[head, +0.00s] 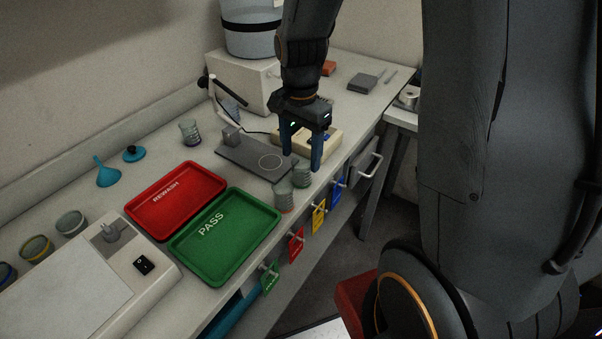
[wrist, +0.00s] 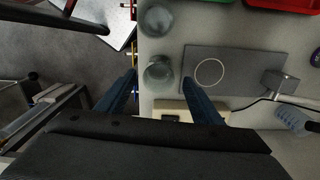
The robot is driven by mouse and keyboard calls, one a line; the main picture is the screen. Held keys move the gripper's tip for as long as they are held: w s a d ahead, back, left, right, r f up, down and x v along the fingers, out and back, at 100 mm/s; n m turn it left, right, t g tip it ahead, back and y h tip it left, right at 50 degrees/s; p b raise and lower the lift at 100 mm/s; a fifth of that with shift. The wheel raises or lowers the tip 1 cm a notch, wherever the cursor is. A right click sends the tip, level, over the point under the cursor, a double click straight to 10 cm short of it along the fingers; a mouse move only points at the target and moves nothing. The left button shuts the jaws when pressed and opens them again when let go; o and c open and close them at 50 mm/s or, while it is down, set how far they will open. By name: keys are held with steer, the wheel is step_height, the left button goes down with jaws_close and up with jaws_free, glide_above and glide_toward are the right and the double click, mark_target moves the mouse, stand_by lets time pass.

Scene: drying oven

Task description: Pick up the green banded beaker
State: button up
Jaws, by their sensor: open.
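My gripper (head: 302,158) is open above the front edge of the bench, its two blue fingers pointing down. Two clear beakers stand close together below it. The one nearer my gripper (head: 302,174) looks greenish, but I cannot make out its band clearly. The other beaker (head: 283,197) has a reddish tint near its base. In the wrist view my gripper (wrist: 159,77) has the nearer beaker (wrist: 158,71) in the gap just ahead of its fingertips, with nothing held. The second beaker (wrist: 157,20) stands farther out.
A grey plate with a white circle (head: 237,157) lies beside the beakers. Green PASS (head: 245,256) and red REWASH (head: 150,205) trays lie left. A cream block (head: 324,144) is behind my gripper. Several beakers stand far left, including a yellow-banded one (head: 37,249).

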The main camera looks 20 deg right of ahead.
mark_target(302, 172)
steer(key=shift+s+d+f+p, duration=0.1)
steer(key=shift+f+p, duration=0.65)
steer(key=shift+f, duration=1.85)
steer(key=c, duration=1.2)
steer(key=shift+r, duration=0.1)
